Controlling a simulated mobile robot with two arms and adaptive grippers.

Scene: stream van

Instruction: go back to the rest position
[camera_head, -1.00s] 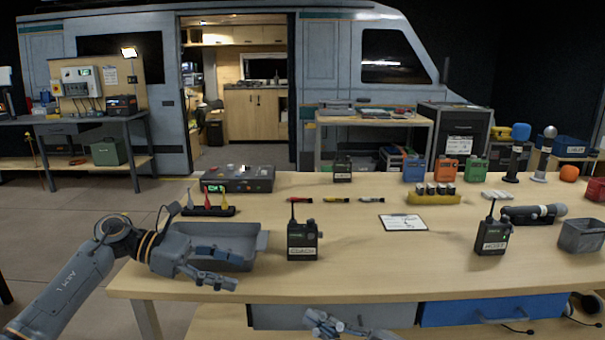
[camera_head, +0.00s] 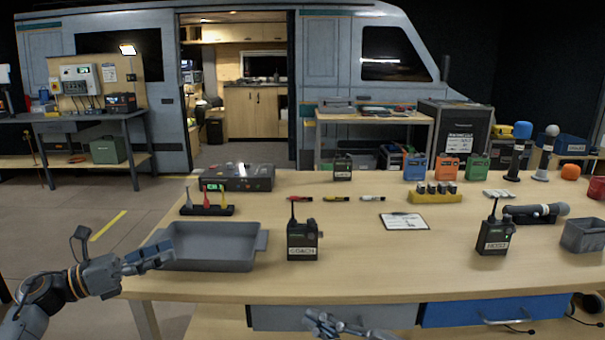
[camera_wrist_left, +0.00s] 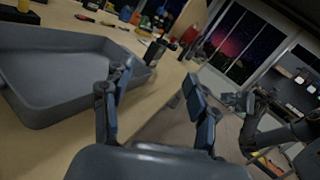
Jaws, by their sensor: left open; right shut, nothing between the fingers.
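My left gripper (camera_head: 150,258) is at the table's left front corner, beside the left end of the grey tray. In the left wrist view its two fingers (camera_wrist_left: 155,105) are spread apart with nothing between them. The empty grey tray (camera_head: 210,262) lies on the table; its end also shows at the left of the left wrist view (camera_wrist_left: 75,112). My right gripper (camera_head: 335,324) is low at the bottom edge of the head view, in front of the table's front edge. It holds nothing that I can see.
The wooden table (camera_head: 380,275) carries a COACH radio (camera_head: 302,240), a HOST radio (camera_head: 494,236), a clipboard (camera_head: 404,221), markers (camera_head: 335,198) and a yellow battery holder (camera_head: 435,197). A blue drawer (camera_head: 490,310) is below the front edge. Open floor (camera_head: 60,225) lies to the left.

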